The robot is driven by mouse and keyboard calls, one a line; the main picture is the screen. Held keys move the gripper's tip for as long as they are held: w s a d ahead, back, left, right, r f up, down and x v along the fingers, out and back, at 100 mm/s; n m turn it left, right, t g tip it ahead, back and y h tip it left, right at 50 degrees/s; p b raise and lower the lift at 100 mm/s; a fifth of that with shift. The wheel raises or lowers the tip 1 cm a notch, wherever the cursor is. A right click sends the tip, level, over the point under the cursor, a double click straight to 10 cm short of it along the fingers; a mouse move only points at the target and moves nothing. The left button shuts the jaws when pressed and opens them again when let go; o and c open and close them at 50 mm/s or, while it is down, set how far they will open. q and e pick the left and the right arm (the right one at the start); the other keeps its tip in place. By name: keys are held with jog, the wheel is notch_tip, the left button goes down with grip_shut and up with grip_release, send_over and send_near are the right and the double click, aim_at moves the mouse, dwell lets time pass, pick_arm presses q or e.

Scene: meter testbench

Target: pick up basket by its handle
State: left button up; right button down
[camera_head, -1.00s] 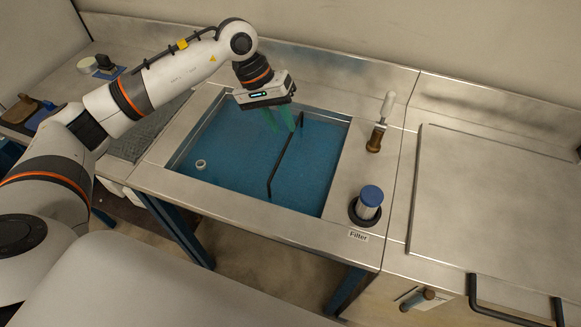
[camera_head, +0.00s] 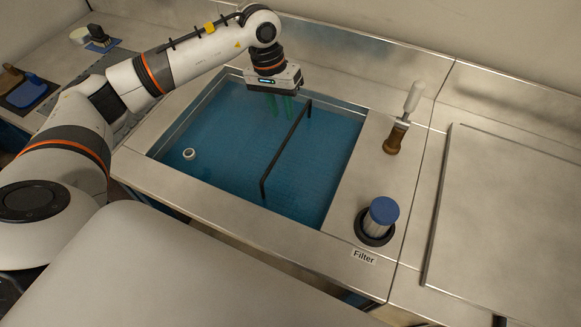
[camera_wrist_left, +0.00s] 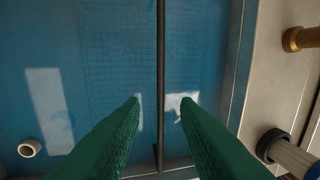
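The basket's dark bar handle (camera_head: 287,150) stretches across the blue liquid in the sunken tank (camera_head: 343,172). The basket's mesh shows only faintly below the surface. My left gripper (camera_head: 281,106) has green fingers pointing down over the tank, just left of the far end of the handle. In the left wrist view the handle (camera_wrist_left: 160,70) runs up the picture between the two fingertips (camera_wrist_left: 159,100). The fingers are apart, with a gap on each side of the bar, and hold nothing. My right gripper is out of view.
A small white ring (camera_head: 189,154) is in the tank's left part. Right of the tank stand a blue-capped filter (camera_head: 381,218) and a brown fitting with a white handle (camera_head: 396,137). A flat metal panel (camera_head: 510,215) lies farther right.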

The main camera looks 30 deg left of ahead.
aim_at(289, 135)
pick_arm(q)
jog(key=f, duration=0.1)
jog(key=f+p, duration=0.1)
jog(key=f, duration=0.1)
jog(key=shift+s+d+f, duration=0.2)
jog(key=shift+d+f, duration=0.05)
jog(key=shift+d, duration=0.15)
jog(key=f+p, duration=0.1)
jog(key=f, duration=0.1)
jog(key=d+f+p, duration=0.1)
jog(key=f, duration=0.1)
jog(key=shift+w+f, duration=0.1)
jog(key=shift+f, duration=0.75)
jog(key=c, duration=0.6)
grip_shut()
jog(key=shift+w+r, duration=0.15)
